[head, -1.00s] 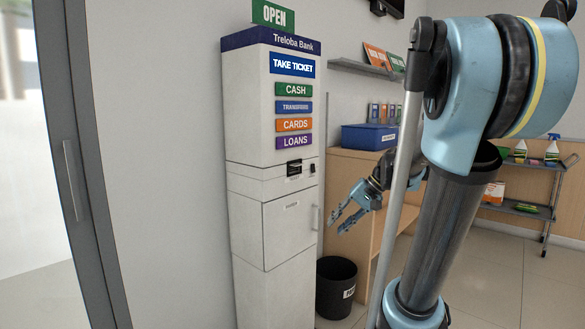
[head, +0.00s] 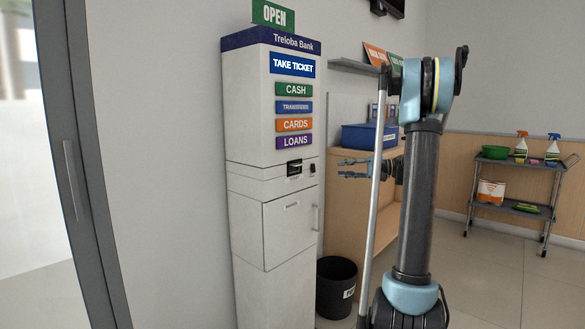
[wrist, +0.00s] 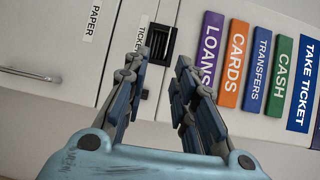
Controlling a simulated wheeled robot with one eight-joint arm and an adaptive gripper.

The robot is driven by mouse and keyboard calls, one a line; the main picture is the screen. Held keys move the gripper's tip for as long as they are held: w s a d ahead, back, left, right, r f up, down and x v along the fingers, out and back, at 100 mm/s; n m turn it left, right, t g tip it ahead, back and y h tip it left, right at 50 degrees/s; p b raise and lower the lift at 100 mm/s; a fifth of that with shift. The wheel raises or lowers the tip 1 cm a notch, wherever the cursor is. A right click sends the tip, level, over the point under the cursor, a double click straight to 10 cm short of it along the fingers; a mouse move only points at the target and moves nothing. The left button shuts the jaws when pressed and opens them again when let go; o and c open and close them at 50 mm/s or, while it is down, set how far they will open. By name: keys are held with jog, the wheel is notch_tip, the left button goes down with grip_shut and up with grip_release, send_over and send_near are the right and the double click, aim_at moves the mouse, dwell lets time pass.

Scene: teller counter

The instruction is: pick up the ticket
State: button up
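The white ticket machine (head: 272,110) stands left of my arm, with a dark ticket slot (head: 294,168) below its LOANS button. The slot also shows in the wrist view (wrist: 160,42), beside a TICKET label (wrist: 141,33). I cannot make out a separate paper ticket at the slot. My gripper (head: 341,168) is to the right of the machine at about slot height, pointing left toward it. In the wrist view my gripper (wrist: 161,63) is open and empty, its fingers on either side of the view below the slot.
A black waste bin (head: 337,287) stands on the floor beside the machine. A wooden counter (head: 347,205) with a blue box (head: 368,136) is behind my gripper. A trolley (head: 515,205) with spray bottles stands at the right. A glass door is at the left.

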jog(key=w, duration=0.1)
send_near(289, 165)
jog(key=a, duration=0.3)
jog(key=shift+w+a+f+y, duration=0.3)
jog(key=shift+w+a+f, duration=0.05)
jog(key=shift+w+a, duration=0.2)
grip_shut()
dwell(0.4)
